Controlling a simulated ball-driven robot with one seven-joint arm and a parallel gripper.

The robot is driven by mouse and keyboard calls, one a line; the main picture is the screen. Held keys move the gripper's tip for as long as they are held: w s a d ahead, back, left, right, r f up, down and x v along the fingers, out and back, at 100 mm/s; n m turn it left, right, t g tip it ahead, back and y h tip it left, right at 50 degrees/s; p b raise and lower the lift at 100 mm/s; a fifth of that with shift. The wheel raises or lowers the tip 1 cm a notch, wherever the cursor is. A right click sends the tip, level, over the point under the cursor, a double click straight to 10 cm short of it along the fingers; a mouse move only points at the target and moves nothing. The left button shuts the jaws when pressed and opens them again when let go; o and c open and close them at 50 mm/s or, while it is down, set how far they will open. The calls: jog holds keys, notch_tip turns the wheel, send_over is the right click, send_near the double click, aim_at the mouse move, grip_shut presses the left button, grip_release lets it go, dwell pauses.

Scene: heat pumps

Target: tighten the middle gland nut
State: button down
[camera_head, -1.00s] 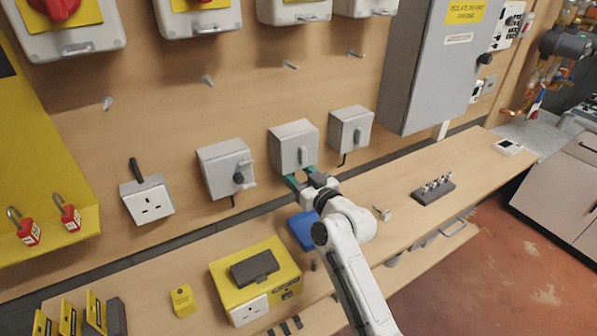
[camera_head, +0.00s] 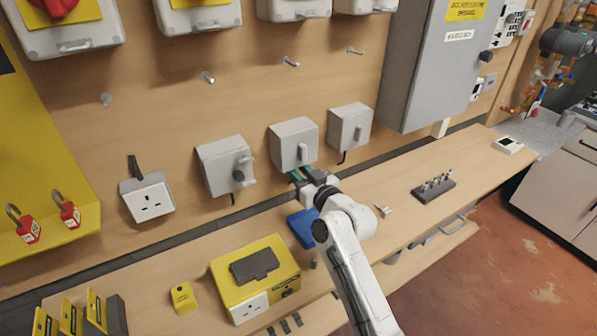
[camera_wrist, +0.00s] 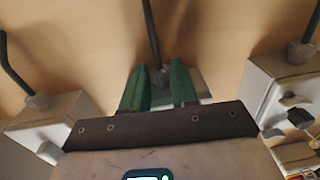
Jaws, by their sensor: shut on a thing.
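The middle grey box (camera_head: 294,143) is mounted on the wooden wall between two similar boxes. Its gland nut (camera_wrist: 161,77) shows in the wrist view as a small dark grey fitting with a black cable running from it. My gripper (camera_wrist: 157,80) has its two green fingers on either side of this nut and is shut on it. In the head view my gripper (camera_head: 301,174) is just under the middle box, and the nut is hidden there. The left neighbour box (camera_head: 226,165) and right neighbour box (camera_head: 350,126) have their own glands and cables.
Below on the bench are a blue item (camera_head: 304,228), a yellow box with a socket (camera_head: 254,275) and a dark rack of small fittings (camera_head: 433,187). Bench space right of my arm is mostly clear.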

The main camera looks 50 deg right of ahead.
jog(key=shift+d+f+n+y+b, duration=0.15)
jog(key=shift+f+n+y+b, duration=0.35)
jog(key=shift+b, duration=1.45)
jog(key=shift+r+y+b, duration=0.15)
jog(key=shift+y+b, duration=0.25)
jog(key=shift+b, duration=0.3)
jog(key=n+y+b, duration=0.1)
jog(key=y+b, duration=0.1)
jog(key=b, duration=0.1)
jog(key=n+y+b, duration=0.2)
jog(key=y+b, duration=0.1)
jog(key=b, duration=0.1)
jog(key=d+n+y+b, duration=0.1)
jog(key=n+y+b, duration=0.1)
jog(key=b, duration=0.1)
jog(key=shift+r+b, duration=0.25)
jog(key=shift+b, duration=0.05)
jog(key=shift+r+g+y, duration=0.1)
jog(key=shift+g+y, duration=0.2)
jog(key=shift+y, duration=0.2)
jog(key=c, duration=0.9)
grip_release()
jog(key=shift+o, duration=0.2)
